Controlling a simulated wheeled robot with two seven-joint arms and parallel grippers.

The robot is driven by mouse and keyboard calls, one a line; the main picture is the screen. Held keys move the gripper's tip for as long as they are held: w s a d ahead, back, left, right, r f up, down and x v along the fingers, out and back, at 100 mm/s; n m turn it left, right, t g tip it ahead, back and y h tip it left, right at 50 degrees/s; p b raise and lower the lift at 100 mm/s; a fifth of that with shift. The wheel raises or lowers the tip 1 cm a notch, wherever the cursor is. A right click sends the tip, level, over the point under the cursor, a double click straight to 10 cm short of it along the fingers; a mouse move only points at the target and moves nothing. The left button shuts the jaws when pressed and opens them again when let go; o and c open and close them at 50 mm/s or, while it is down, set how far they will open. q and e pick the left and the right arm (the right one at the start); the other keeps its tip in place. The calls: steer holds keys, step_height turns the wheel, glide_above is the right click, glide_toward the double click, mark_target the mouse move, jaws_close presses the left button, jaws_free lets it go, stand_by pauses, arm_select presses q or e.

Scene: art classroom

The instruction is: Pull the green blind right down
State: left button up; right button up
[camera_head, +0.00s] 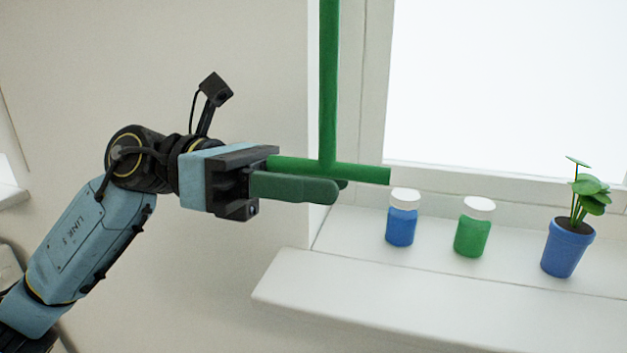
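A green T-shaped handle hangs in front of the window frame. It has a long upright rod (328,80) that leaves the top of the view, and a level crossbar (362,174) at its lower end. My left gripper (325,184) comes in from the left, with its fingers lying along the left half of the crossbar. The near finger is in front of and slightly below the bar, and the far finger is mostly hidden behind it. The fingers look closed on the bar. The blind's cloth is not in view. My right gripper is not in view.
The white windowsill (400,290) runs below and right of the handle. On it stand a blue jar (401,226), a green jar (472,236), both with white lids, and a plant in a blue pot (567,250). The blue jar is close to the crossbar's right end.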

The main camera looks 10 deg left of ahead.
arm_select(q)
steer(key=shift+w+a, duration=0.1)
steer(key=shift+a, duration=0.15)
steer(key=w+a, duration=0.1)
steer(key=a, duration=1.1)
steer(key=shift+w+a, duration=0.15)
steer(key=shift+a, duration=0.25)
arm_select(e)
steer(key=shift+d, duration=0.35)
